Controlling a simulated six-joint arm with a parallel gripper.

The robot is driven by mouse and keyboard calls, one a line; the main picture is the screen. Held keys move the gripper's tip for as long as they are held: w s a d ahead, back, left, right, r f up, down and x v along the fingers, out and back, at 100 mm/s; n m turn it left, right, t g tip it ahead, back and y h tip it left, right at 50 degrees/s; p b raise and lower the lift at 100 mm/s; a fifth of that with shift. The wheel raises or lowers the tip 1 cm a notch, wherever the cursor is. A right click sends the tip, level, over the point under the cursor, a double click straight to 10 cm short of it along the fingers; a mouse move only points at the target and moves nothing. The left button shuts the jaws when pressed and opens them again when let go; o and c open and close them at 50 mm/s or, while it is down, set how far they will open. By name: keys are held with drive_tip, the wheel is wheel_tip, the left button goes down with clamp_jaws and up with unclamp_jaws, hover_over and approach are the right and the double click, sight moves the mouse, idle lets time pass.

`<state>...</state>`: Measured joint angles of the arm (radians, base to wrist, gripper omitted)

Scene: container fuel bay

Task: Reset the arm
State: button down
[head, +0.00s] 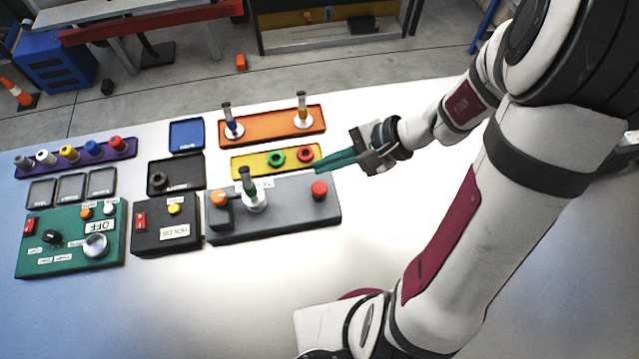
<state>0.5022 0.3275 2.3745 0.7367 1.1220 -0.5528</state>
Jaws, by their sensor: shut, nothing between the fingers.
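My gripper (322,163) is at the end of my white arm, which reaches in from the right. Its two green fingers point left and are shut together with nothing between them. The fingertips appear beside the right end of the yellow tray (238,171) and behind the red knob (319,188) of the grey panel (285,222). I cannot tell their exact height or whether they touch anything.
The grey panel also carries an upright green-banded piece (249,190). An orange tray (276,136) holds two upright pieces. A black box (165,240), a green panel (75,265) and a purple tray (60,165) stand left.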

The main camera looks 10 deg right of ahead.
idle(0.5)
drive_tip(key=s+r+n+g+h, duration=0.1)
drive_tip(key=s+r+n+h, duration=0.2)
drive_tip(key=s, duration=0.5)
drive_tip(key=s+a+r+n+g+h, duration=0.1)
drive_tip(key=s+r+n+h, duration=0.3)
drive_tip(key=s, duration=0.4)
drive_tip(key=shift+r+g, duration=0.5)
drive_tip(key=shift+r, duration=0.05)
